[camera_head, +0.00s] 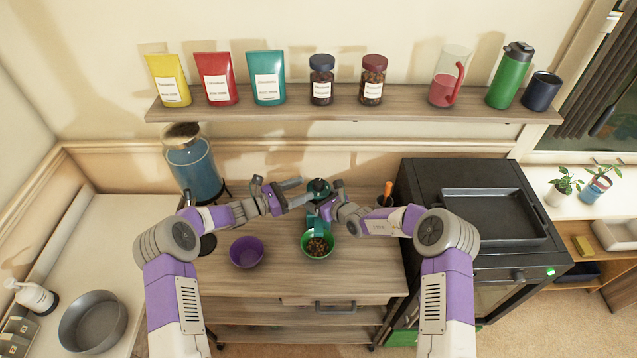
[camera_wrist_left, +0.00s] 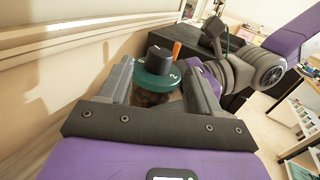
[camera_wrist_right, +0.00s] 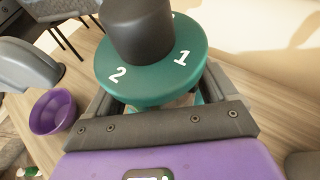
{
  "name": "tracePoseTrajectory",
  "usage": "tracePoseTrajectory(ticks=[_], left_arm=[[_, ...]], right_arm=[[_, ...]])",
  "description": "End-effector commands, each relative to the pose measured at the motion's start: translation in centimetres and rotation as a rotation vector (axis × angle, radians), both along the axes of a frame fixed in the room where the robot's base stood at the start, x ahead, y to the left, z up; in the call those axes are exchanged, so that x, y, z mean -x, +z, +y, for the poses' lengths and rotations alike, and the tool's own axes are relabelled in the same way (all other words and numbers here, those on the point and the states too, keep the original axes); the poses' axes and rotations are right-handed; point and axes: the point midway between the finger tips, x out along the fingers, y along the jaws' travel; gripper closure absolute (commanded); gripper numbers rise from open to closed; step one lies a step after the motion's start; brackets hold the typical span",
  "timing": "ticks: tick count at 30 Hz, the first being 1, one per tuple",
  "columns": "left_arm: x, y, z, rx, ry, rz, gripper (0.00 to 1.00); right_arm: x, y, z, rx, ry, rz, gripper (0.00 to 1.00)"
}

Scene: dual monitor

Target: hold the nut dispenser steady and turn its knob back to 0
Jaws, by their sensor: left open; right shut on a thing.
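The nut dispenser has a green dial lid (camera_head: 318,186) with a black knob (camera_wrist_left: 160,57) on top. White numerals 1 and 2 show on the lid (camera_wrist_right: 150,75) in the right wrist view; no pointer on the knob (camera_wrist_right: 138,28) can be made out. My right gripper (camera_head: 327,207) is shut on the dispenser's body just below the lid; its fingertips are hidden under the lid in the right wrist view. My left gripper (camera_head: 303,192) is open beside the lid, its fingers spread to either side of the knob in the left wrist view, apparently without gripping it.
A green bowl (camera_head: 317,254) of nuts stands at the dispenser's front. A purple bowl (camera_head: 246,252) is to its left, and a large blue jar (camera_head: 192,170) stands behind on the left. A black oven (camera_head: 410,190) borders the right. A loaded shelf (camera_head: 350,108) hangs above.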

Motion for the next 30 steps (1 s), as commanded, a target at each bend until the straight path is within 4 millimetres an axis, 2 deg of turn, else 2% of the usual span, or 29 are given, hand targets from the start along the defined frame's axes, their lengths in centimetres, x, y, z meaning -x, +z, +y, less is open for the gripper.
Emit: tracePoseTrajectory(ticks=[3, 9, 15, 22, 23, 30], left_arm=[[-1.1, -0.1, -2.4, 0.000, -0.003, 0.000, 0.37], [-2.4, -0.1, -4.9, -0.001, -0.001, 0.000, 0.37], [-3.0, 0.0, -5.8, -0.001, 0.001, 0.002, 0.37], [-3.0, 0.0, -5.8, -0.001, 0.002, 0.001, 0.37], [-3.0, 0.0, -5.8, -0.001, 0.002, 0.001, 0.38], [-3.0, 0.0, -5.8, -0.001, 0.002, 0.001, 0.75]], right_arm=[[0.0, 0.0, 0.0, 0.000, 0.001, 0.000, 0.86], [0.0, 0.0, 0.0, 0.000, 0.000, 0.000, 0.86], [0.0, 0.0, 0.0, -0.001, 0.000, -0.001, 0.86], [0.0, 0.0, 0.0, -0.001, 0.000, -0.001, 0.86], [0.0, 0.0, 0.0, -0.001, 0.000, -0.001, 0.86], [0.0, 0.0, 0.0, -0.001, 0.000, -0.001, 0.86]])
